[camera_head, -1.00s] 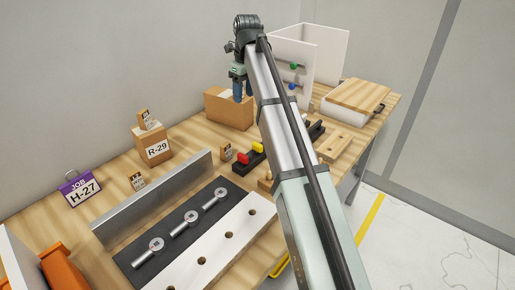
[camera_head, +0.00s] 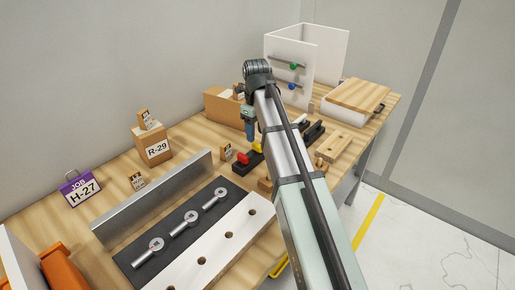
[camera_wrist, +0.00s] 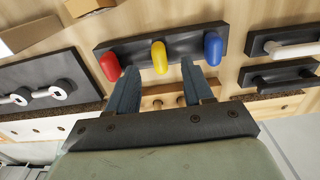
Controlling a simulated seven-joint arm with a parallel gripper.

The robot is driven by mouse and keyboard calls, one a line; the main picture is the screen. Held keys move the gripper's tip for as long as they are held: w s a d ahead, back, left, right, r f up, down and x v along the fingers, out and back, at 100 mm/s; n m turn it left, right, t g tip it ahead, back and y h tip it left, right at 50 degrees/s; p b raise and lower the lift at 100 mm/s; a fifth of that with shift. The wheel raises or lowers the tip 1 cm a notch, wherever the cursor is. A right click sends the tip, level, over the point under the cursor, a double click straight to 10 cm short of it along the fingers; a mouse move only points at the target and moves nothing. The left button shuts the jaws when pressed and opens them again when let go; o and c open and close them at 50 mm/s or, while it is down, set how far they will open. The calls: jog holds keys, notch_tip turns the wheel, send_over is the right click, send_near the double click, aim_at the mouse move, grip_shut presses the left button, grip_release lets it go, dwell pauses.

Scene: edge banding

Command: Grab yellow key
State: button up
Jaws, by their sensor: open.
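The yellow key (camera_wrist: 159,57) sits in a dark holder (camera_wrist: 131,53), between a red key (camera_wrist: 109,65) on its left and a blue key (camera_wrist: 213,48) on its right in the wrist view. In the head view the holder (camera_head: 236,168) shows with the red key (camera_head: 243,158) and the yellow key (camera_head: 257,147); the blue key is hidden there behind my gripper or arm. My gripper (camera_wrist: 157,74) is open and empty. Its fingers point toward the holder, with the yellow key lined up between the fingertips. In the head view my gripper (camera_head: 250,132) is above the holder.
A dark mat (camera_head: 177,256) with several metal eye-ended parts lies at front left, beside a white strip with holes (camera_head: 202,261). A cardboard box (camera_head: 222,106) stands behind my gripper. Dark handle holders (camera_wrist: 281,76) lie right of the keys in the wrist view.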

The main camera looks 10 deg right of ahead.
aim_at(256, 143)
jog(key=shift+s+f, duration=0.1)
jog(key=shift+f, duration=2.8)
grip_shut()
